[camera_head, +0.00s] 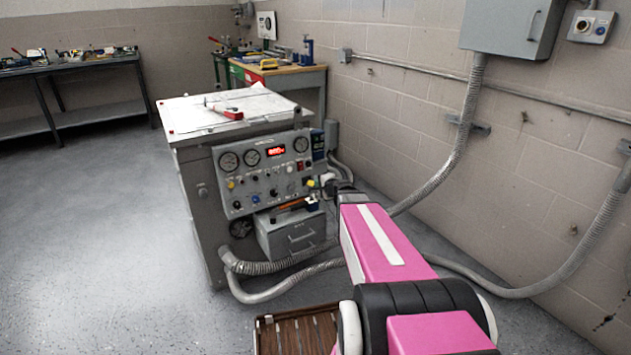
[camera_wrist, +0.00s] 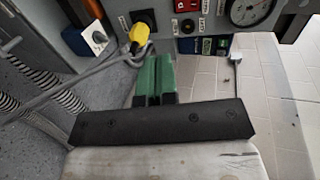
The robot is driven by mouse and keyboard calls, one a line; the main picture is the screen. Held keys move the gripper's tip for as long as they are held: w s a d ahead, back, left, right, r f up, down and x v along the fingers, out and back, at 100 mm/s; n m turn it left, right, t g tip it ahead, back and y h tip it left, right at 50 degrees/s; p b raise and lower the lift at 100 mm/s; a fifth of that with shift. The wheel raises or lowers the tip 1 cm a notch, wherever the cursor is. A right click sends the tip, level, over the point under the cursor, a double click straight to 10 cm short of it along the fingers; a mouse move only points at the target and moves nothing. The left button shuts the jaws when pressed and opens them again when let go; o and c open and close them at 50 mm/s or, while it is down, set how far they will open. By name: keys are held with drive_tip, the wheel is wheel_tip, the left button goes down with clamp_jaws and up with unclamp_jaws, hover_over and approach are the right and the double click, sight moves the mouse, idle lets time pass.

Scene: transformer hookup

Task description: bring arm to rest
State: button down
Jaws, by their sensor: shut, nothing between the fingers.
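My arm reaches forward in pink and black from the bottom right of the head view toward the grey test bench (camera_head: 190,160). In the wrist view my gripper (camera_wrist: 155,60) has green fingers that lie side by side, shut and empty. In the head view my arm's dark end hides most of the gripper, beside the right edge of the control panel (camera_head: 265,170).
Flexible conduits (camera_head: 285,285) loop from the bench over the floor to the right wall. A slatted brown tray or crate (camera_head: 300,330) lies low before my arm. A workbench (camera_head: 300,82) stands behind, a dark table (camera_head: 75,70) at far left. The left floor is clear.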

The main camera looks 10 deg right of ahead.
drive_tip(key=s+a+f+n+g+y, duration=0.1)
drive_tip(key=s+a+f+n+g, duration=0.3)
drive_tip(key=s, duration=0.3)
drive_tip(key=s+a+f+n+g, duration=0.2)
drive_tip(key=s+a+n+g, duration=0.2)
drive_tip(key=s+a+n, duration=0.25)
drive_tip(key=s+d+f+n+g+h, duration=0.1)
drive_tip(key=s+d+n+g+h, duration=0.1)
drive_tip(key=s, duration=0.4)
drive_tip(key=s+d+f+n+g+h, duration=0.1)
drive_tip(key=s+d+n+g+h, duration=0.1)
drive_tip(key=s, duration=0.5)
drive_tip(key=shift+d+f+g+h, duration=0.2)
drive_tip(key=shift+d+g+h, duration=0.05)
drive_tip(key=shift+g+h, duration=0.6)
drive_tip(key=shift+s+d, duration=0.1)
